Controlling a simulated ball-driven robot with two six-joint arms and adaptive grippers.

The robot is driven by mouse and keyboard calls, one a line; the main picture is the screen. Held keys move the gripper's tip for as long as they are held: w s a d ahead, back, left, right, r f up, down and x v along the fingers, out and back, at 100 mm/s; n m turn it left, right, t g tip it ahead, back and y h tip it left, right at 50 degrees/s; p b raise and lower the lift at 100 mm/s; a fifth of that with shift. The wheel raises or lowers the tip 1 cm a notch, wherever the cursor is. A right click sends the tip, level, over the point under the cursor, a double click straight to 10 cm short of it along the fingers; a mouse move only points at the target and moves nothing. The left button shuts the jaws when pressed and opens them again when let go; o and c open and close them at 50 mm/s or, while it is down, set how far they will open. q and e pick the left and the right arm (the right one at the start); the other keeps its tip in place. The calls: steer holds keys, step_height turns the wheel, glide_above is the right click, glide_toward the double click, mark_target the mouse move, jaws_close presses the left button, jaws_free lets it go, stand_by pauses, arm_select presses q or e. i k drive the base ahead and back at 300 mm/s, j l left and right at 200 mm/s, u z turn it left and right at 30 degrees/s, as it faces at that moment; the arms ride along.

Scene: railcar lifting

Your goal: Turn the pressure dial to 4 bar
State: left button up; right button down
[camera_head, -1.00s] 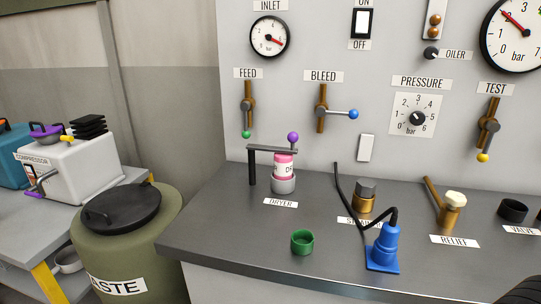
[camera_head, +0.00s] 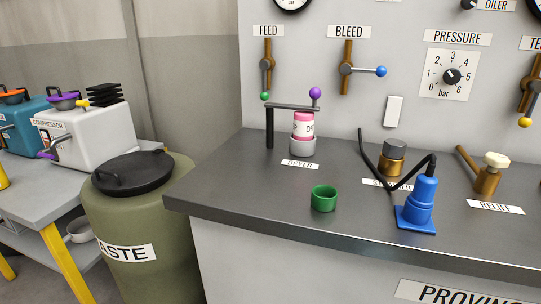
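The pressure dial (camera_head: 452,77) is a small black knob on a white square scale plate on the wall panel, at the upper right. The plate is numbered 0 to 6 bar, with 4 at the upper right of the knob. A PRESSURE label (camera_head: 457,38) is above it. The knob's pointer is too small to read surely. Neither of my grippers is in view, and nothing touches the dial.
Below the panel, the grey bench carries a dryer (camera_head: 303,128), a green cup (camera_head: 323,198), a blue plug-like part (camera_head: 420,200) with a black cable, and a relief valve (camera_head: 488,175). A green waste drum (camera_head: 135,225) stands at left.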

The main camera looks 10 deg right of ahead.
mark_target(452, 77)
steer(key=j+z, duration=0.15)
steer(key=z, duration=0.35)
steer(key=j+z, duration=0.1)
steer(key=z, duration=0.4)
